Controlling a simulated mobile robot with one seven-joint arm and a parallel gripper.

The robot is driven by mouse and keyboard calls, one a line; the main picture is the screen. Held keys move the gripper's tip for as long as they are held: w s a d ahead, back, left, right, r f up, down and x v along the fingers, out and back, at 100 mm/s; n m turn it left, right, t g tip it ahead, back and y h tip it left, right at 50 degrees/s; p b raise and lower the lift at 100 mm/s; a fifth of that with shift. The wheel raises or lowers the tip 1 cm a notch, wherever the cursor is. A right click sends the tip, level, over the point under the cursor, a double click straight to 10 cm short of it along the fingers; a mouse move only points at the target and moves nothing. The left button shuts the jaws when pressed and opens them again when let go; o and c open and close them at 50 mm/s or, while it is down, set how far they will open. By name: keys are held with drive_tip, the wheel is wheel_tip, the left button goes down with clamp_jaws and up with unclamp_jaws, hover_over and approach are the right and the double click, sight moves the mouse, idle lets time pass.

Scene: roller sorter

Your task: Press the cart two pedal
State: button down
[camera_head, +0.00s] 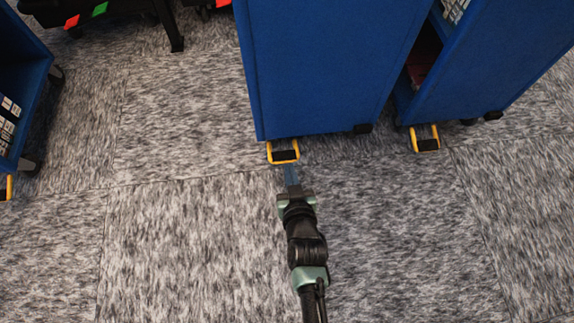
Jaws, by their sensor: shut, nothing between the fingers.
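Three blue carts show, each with a yellow-framed pedal with a black pad at its base; no cart number is readable. The pedal (284,154) of the middle cart (325,65) sticks out at its lower left corner, low over the carpet. My gripper (290,170) points up the picture at this pedal, fingers shut and empty. Its tips appear at the pedal's near edge; I cannot tell whether they touch it. The right cart (500,60) has its pedal (426,141) at its lower left. The left cart (30,110) has its pedal (8,187) partly cut off by the picture edge.
The middle and right carts stand close together with a narrow gap between them. A black piece of equipment (120,18) with red and green marks stands at the top left. The grey carpet (190,250) is clear around my arm and between the left and middle carts.

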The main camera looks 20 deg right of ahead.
drive_tip(key=shift+s+f, duration=0.3)
drive_tip(key=shift+f, duration=0.3)
drive_tip(key=b, duration=0.8)
hover_over(286, 161)
wheel_tip(286, 161, down, 5)
drive_tip(key=shift+s+a+f+b, duration=0.1)
drive_tip(key=shift+s+f+b, duration=0.2)
drive_tip(key=shift+f, duration=0.25)
drive_tip(key=shift+s+f+b, duration=0.25)
drive_tip(key=shift+f+b, duration=0.05)
drive_tip(key=shift+f, duration=0.2)
drive_tip(key=shift+s+f+b, duration=0.15)
drive_tip(key=shift+f+b, duration=0.35)
drive_tip(key=shift+f, duration=0.05)
drive_tip(key=shift+a+p, duration=0.2)
drive_tip(key=shift+p, duration=0.1)
